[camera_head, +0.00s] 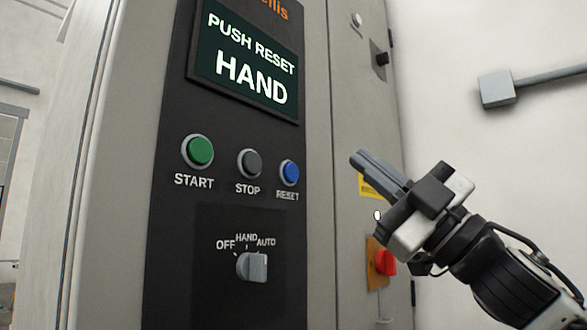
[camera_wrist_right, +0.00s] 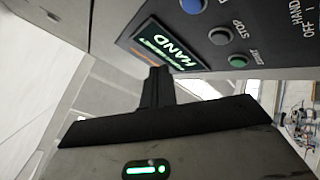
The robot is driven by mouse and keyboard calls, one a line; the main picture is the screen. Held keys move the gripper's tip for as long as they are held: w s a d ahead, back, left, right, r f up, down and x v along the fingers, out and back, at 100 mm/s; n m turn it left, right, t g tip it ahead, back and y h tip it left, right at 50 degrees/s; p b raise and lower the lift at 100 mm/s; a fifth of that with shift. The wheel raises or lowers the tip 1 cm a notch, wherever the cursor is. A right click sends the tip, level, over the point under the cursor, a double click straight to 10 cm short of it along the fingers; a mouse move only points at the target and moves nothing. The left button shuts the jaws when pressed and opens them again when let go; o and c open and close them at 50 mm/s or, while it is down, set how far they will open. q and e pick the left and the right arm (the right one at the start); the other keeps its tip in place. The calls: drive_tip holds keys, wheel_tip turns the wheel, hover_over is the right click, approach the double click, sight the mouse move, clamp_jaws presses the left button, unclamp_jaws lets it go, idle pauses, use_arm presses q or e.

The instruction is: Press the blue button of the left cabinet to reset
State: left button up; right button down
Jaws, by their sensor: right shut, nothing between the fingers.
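The blue RESET button (camera_head: 289,172) is on the cabinet's black front panel (camera_head: 215,240), right of the dark STOP button (camera_head: 250,163) and the green START button (camera_head: 198,151). My right gripper (camera_head: 358,160) is shut and empty, to the right of the blue button and apart from it, its fingers pointing up and left. In the right wrist view the shut fingers (camera_wrist_right: 156,88) show below the screen, and the blue button (camera_wrist_right: 193,5) is at the top edge. The screen (camera_head: 246,60) reads "PUSH RESET HAND". My left gripper is not in view.
A rotary switch (camera_head: 253,266) marked OFF, HAND, AUTO sits below the buttons. A red knob (camera_head: 385,262) on a yellow plate is on the cabinet side, behind my right gripper. A grey wall box (camera_head: 496,90) is at the right. The space before the panel looks clear.

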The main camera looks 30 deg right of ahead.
sight(291, 173)
use_arm(q)
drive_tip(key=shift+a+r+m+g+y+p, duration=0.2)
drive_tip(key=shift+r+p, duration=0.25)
drive_tip(key=shift+p, duration=0.85)
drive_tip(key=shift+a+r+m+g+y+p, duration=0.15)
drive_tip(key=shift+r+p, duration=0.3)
drive_tip(key=shift+p, duration=0.8)
use_arm(e)
drive_tip(key=w+a, duration=0.3)
drive_tip(key=w, duration=0.4)
drive_tip(key=shift+w, duration=0.3)
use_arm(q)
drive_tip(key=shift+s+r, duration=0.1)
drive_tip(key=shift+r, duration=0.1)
use_arm(e)
drive_tip(key=shift+w+a, duration=0.1)
use_arm(q)
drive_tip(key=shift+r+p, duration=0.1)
drive_tip(key=shift+p, duration=0.2)
use_arm(e)
drive_tip(key=shift+w+a, duration=0.15)
drive_tip(key=shift+w, duration=0.1)
